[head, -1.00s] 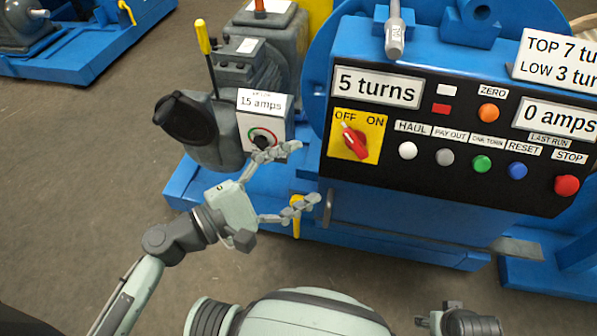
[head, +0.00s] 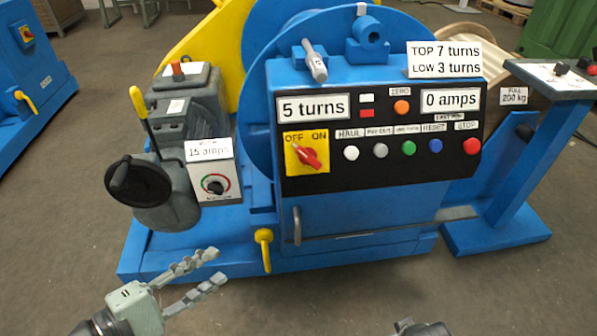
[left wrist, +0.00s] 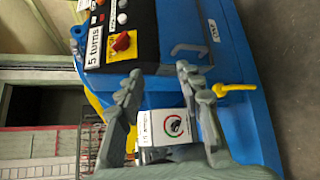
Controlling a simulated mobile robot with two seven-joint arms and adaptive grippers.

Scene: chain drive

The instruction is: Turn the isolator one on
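The isolator is a red rotary knob (head: 308,156) on a yellow OFF/ON plate (head: 293,168), at the left of the black panel. Its handle slants up-left toward OFF. In the left wrist view the knob (left wrist: 122,41) shows beyond the fingers, up and left of them. My left gripper (head: 220,265) is open and empty, low in the head view, below and left of the panel and clear of the knob. Its spread fingers (left wrist: 160,72) also show in the left wrist view. Only a dark piece of my right arm shows at the bottom edge; its fingers are hidden.
Right of the knob are several push buttons, including red STOP (head: 472,146). A dial box (head: 212,182) marked 15 amps, a lever (head: 140,101) and a black handwheel (head: 137,184) stand left. A yellow handle (head: 265,250) is below. The foreground floor is clear.

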